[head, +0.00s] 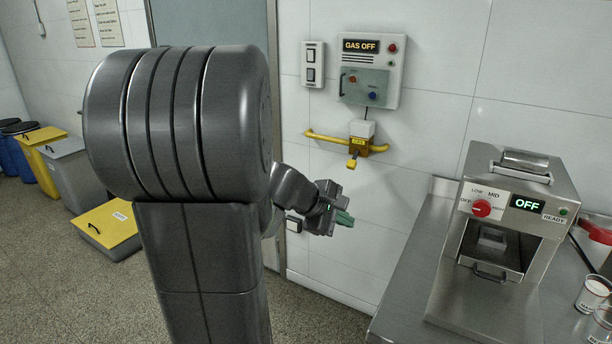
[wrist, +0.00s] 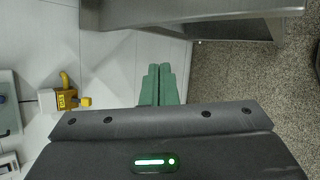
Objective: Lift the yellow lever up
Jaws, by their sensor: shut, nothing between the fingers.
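A yellow pipe (head: 325,137) runs left from the box. In the wrist view the lever (wrist: 85,101) shows at the left, beside its box (wrist: 64,100). My gripper (head: 343,218) has green fingers and is in front of the wall, below and slightly left of the lever, apart from it. In the wrist view the gripper (wrist: 158,85) is shut and empty, with the lever off to its left.
The gas panel (head: 371,72) reads GAS OFF. A metal counter (head: 405,275) at the right carries a steel machine (head: 506,235) with a red knob and an OFF display. Yellow-lidded bins (head: 108,228) stand on the floor at the left. The wall around the lever is clear.

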